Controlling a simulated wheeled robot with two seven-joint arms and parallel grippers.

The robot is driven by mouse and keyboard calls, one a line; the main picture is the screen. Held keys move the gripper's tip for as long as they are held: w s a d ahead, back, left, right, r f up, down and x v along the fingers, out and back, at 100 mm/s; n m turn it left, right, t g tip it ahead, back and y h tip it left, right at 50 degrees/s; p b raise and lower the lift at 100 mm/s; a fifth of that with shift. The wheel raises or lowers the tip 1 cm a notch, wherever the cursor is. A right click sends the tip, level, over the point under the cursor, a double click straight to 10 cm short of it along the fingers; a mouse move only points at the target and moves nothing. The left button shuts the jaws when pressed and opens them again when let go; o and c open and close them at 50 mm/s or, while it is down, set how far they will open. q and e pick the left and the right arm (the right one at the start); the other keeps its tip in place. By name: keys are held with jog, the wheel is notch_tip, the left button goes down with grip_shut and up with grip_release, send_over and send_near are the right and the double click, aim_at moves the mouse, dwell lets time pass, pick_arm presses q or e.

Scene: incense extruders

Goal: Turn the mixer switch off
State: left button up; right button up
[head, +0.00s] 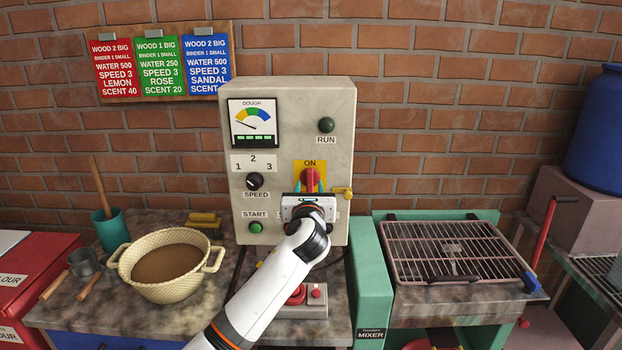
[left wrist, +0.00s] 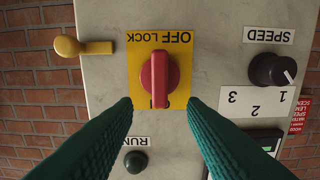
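The mixer switch is a red rotary knob (head: 310,180) on a yellow plate, on the front of the grey control box (head: 290,120). ON shows above it in the head view. In the left wrist view the picture is upside down; the red knob (left wrist: 159,79) stands in line with the plate's long side, and OFF LOCK is readable at its far end. My left gripper (head: 309,186) is in front of the knob, with its two green fingers (left wrist: 160,120) spread apart on either side, apparently not touching it. My right gripper is not in view.
A yellow lever (head: 342,193) sticks out right of the switch. The SPEED dial (head: 254,181) and green START button (head: 256,227) are to the left. A basket of dough (head: 168,262) stands on the left counter, a barred grate (head: 455,250) on the right.

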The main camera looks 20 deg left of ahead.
aim_at(310, 177)
pick_arm(q)
jog(key=shift+x, duration=2.5)
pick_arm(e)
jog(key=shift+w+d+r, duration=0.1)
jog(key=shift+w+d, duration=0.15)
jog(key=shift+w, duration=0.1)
pick_arm(q)
grip_shut()
